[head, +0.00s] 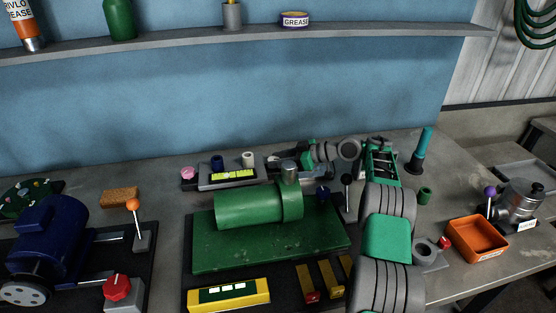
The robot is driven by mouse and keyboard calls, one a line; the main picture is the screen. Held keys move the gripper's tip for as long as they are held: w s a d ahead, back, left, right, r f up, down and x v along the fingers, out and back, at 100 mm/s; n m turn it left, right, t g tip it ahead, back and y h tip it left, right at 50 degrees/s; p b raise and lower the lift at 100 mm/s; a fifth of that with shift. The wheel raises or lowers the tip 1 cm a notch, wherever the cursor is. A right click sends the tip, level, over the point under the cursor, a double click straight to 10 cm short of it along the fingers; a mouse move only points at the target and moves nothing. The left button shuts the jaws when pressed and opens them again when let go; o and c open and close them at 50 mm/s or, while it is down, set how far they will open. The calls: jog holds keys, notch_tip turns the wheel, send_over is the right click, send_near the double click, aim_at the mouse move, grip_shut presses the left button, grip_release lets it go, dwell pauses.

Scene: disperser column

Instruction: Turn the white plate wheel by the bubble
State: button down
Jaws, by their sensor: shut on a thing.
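A plate with a bubble vial (233,174) in yellow-green lies behind the green machine. A white wheel (248,158) stands upright at its back edge, right of a blue wheel (217,162). A pink wheel (188,173) is at the left end. My gripper (274,160) reaches in from the right, just right of the white wheel. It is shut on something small. I cannot make out the held thing, and the machine's grey cap partly hides the area below it.
The green machine (245,210) with its upright grey cap (289,171) stands in front of the gripper. A black-knobbed lever (347,180) and a blue knob (322,193) are close by. An orange tray (478,240) is at right. A second, yellow bubble level (228,294) lies in front.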

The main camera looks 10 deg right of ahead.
jog(key=c, duration=1.1)
grip_release()
jog(key=shift+c, duration=0.2)
jog(key=shift+s+d+r, duration=0.1)
jog(key=shift+d+r, duration=0.05)
jog(key=shift+d, duration=0.2)
jog(key=p+v, duration=0.2)
jog(key=p, duration=0.1)
jog(key=r+p+v, duration=0.1)
jog(key=p+v, duration=0.2)
jog(key=shift+a, duration=0.2)
jog(key=p, duration=0.1)
jog(key=d+p, duration=0.1)
jog(key=p, duration=0.1)
jog(key=shift+s+d+r+p, duration=0.1)
jog(key=shift+s+r+p, duration=0.05)
jog(key=shift+s+p, duration=0.2)
jog(key=shift+s+d+p, duration=0.15)
jog(key=shift+d+p, duration=0.15)
jog(key=shift+p, duration=0.3)
jog(key=shift+f, duration=0.3)
jog(key=shift+o, duration=0.2)
